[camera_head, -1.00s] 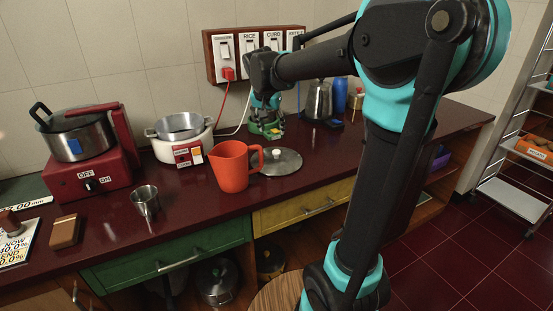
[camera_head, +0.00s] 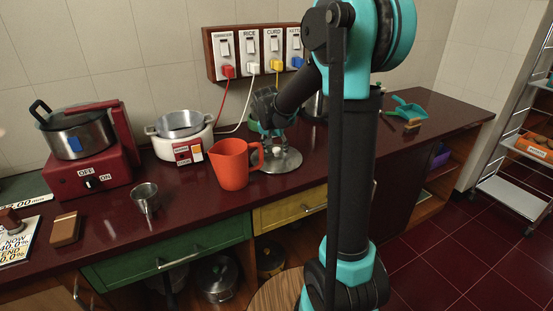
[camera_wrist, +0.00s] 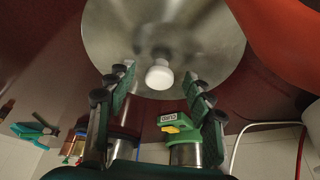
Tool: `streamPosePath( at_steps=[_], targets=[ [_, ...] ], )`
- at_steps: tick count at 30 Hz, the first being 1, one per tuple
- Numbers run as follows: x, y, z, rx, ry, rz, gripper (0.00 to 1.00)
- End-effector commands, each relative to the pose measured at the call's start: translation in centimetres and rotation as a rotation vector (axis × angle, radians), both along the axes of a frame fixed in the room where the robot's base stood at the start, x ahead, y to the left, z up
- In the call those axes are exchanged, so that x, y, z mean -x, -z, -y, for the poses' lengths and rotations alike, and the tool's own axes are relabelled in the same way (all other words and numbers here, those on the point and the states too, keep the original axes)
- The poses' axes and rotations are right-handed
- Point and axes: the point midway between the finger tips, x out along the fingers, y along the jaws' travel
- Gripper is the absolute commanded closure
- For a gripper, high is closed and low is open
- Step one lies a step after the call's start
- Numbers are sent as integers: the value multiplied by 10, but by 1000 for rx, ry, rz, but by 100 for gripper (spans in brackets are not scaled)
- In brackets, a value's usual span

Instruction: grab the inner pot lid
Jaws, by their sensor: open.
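The round steel lid (camera_head: 291,162) lies flat on the dark red counter, just right of the orange jug. Its pale knob (camera_wrist: 159,77) faces up in the wrist view, where the lid's grey disc (camera_wrist: 165,30) fills the top middle. My gripper (camera_head: 278,138) is above the lid and hides its back part in the head view. In the wrist view my gripper (camera_wrist: 158,80) is open, with one finger on each side of the knob in the picture. Gaps show between knob and fingers; I cannot tell the remaining height.
The orange jug (camera_head: 230,165) stands close left of the lid. A white cooker (camera_head: 165,146) with a steel pot is behind it. A green-topped container labelled CURD (camera_wrist: 180,125) stands near the lid. Sockets and cords are on the wall.

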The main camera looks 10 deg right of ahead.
Motion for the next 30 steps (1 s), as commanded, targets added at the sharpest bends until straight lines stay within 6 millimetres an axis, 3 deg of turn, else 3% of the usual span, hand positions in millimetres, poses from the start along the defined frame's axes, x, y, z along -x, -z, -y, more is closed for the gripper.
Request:
streamPosePath(
  at_steps=[10, 23, 30],
  targets=[
    [-3, 8, 2, 0, 0, 0, 48],
    [-3, 8, 2, 0, 0, 0, 100],
    [-3, 7, 2, 0, 0, 0, 100]
  ],
)
